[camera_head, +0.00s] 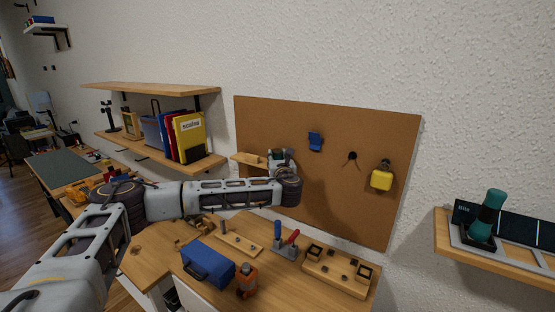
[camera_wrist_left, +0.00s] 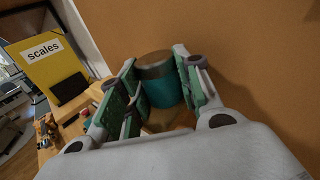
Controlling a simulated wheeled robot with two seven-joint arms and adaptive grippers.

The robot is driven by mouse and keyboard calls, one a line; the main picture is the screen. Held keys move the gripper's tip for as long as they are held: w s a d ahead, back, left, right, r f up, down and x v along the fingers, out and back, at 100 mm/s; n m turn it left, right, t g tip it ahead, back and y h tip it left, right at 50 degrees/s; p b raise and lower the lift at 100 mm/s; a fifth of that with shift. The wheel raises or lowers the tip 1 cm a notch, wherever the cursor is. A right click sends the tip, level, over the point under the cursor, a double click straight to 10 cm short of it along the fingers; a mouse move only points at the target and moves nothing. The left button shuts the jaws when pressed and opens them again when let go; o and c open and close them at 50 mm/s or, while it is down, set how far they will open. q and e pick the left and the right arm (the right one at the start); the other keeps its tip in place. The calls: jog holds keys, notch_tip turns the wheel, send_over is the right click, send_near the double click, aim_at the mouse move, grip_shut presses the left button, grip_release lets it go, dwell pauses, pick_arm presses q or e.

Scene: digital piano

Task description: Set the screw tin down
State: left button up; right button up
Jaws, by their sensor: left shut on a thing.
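The screw tin (camera_wrist_left: 162,90) is a teal cylinder with a brownish-grey band at its upper end. In the left wrist view it sits between the green-padded fingers of my left gripper (camera_wrist_left: 157,90), which is shut on it. In the head view my left gripper (camera_head: 281,157) is in front of the brown corkboard (camera_head: 330,205), at the right end of a small wooden ledge (camera_head: 247,160). The tin is mostly hidden there. A wooden surface shows below the tin in the wrist view; I cannot tell whether they touch. My right gripper is not in view.
A yellow "scales" binder (camera_head: 190,136) stands on the shelf at left. A blue toolbox (camera_head: 208,264), an orange object (camera_head: 247,281) and a wooden block holder (camera_head: 337,272) stand on the workbench below. A yellow item (camera_head: 382,178) and a blue item (camera_head: 315,141) hang on the corkboard.

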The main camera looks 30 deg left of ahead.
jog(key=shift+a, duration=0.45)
pick_arm(q)
jog(key=shift+f, duration=0.15)
jog(key=o, duration=1.1)
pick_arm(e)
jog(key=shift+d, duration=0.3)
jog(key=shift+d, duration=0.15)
